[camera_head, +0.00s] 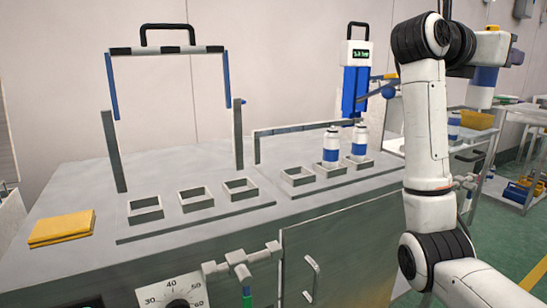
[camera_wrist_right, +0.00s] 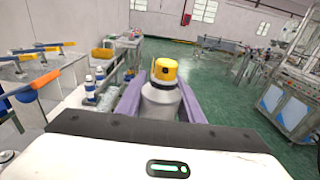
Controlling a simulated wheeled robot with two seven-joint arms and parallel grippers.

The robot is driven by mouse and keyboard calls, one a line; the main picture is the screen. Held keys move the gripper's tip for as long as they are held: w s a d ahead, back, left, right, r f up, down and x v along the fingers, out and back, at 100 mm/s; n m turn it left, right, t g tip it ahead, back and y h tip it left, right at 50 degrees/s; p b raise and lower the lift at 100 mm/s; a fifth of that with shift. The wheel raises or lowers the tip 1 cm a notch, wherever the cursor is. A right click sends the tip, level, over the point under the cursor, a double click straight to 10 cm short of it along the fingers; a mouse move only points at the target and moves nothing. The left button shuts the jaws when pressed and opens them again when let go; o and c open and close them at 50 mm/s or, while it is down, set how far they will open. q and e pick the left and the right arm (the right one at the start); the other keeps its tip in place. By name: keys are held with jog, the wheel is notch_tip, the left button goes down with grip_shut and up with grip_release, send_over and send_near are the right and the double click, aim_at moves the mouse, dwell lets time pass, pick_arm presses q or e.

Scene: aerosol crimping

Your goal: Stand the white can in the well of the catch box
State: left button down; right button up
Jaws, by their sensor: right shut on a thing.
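My right gripper (camera_wrist_right: 161,92) shows in the wrist view, its two purple fingers shut on the sides of a pale grey-white can (camera_wrist_right: 160,103) with a yellow top (camera_wrist_right: 165,69). The can's lower part is hidden behind the gripper body. My left gripper is not in view.
A grey bench has three empty square wells (camera_head: 196,198) at left. Its right row has an empty well (camera_head: 298,176) and two blue-banded white cans (camera_head: 331,148) (camera_head: 359,143). A blue gauge stand (camera_head: 355,80) stands behind.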

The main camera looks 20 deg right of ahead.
jog(key=w+a+f+n+t+y, duration=0.4)
jog(key=w+a+f+n+t, duration=0.15)
jog(key=a+f, duration=0.45)
jog(key=w+a+f+n+t+y, duration=0.3)
jog(key=w+a+f+n+t, duration=0.35)
jog(key=f, duration=0.55)
jog(key=s+a+f+n+t+y, duration=0.1)
jog(key=s+a+f+n+y, duration=0.1)
jog(key=s+a+f+y, duration=0.2)
jog(key=s+a+f+n+t+y, duration=0.1)
jog(key=s+a+f+n+y, duration=0.2)
jog(key=a+f, duration=0.6)
jog(key=s+a+f+n+t+y, duration=0.2)
jog(key=s+a+f+y, duration=0.3)
jog(key=a, duration=0.4)
notch_tip(320, 180, down, 2)
jog(key=shift+s+a+y, duration=0.2)
jog(key=shift+a+y, duration=0.15)
jog(key=shift+y, duration=0.35)
jog(key=shift+r+h, duration=0.1)
jog(key=shift+h, duration=0.2)
